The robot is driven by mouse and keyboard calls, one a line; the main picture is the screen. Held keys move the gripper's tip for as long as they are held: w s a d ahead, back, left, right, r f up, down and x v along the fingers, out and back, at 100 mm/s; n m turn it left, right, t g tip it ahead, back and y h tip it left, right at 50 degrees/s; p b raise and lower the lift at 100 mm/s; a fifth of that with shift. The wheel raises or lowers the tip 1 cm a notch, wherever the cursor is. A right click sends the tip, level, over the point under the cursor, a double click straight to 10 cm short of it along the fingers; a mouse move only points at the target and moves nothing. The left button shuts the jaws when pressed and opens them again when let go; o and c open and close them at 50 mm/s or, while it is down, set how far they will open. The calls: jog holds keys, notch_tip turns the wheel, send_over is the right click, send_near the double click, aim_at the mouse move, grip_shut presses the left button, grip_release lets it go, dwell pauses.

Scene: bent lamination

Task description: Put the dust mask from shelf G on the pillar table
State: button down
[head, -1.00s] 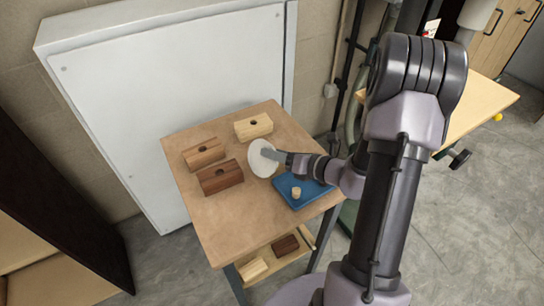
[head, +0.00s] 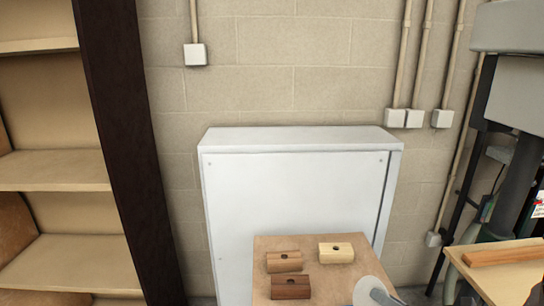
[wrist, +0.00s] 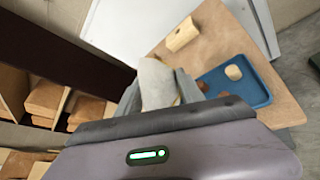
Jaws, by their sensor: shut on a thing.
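The dust mask (head: 366,288) is a pale, rounded piece low in the head view, at the right edge of a small wooden-topped table (head: 262,246). It also shows in the wrist view (wrist: 155,82), between my two fingers. My gripper (wrist: 157,92) is shut on the mask; only a small grey part of it (head: 388,299) shows at the bottom of the head view. I cannot tell how high the mask is above the tabletop. No label tells me which table or shelf this is.
Several wooden blocks (head: 336,252) lie on the table. A blue tray (wrist: 262,98) with a small round piece sits on it in the wrist view. A white cabinet (head: 290,190) stands behind. Shelving (head: 50,170) is at left, and another bench (head: 510,278) at right.

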jog(key=shift+s, duration=0.4)
jog(key=a, duration=0.1)
jog(key=a+f+n+y, duration=0.1)
jog(key=a, duration=0.1)
jog(key=a+n+g+y, duration=0.1)
jog(key=shift+w+a+f, duration=0.15)
jog(key=shift+w+f, duration=0.1)
jog(key=shift+w, duration=0.15)
jog(key=s+a+f+n+g+y, duration=0.2)
jog(key=a+f+n+g+y, duration=0.1)
jog(key=a, duration=0.6)
jog(key=shift+a+n+g+y, duration=0.4)
jog(key=shift+n+g+y, duration=0.1)
jog(key=shift+n+y, duration=0.15)
jog(key=shift+d, duration=0.1)
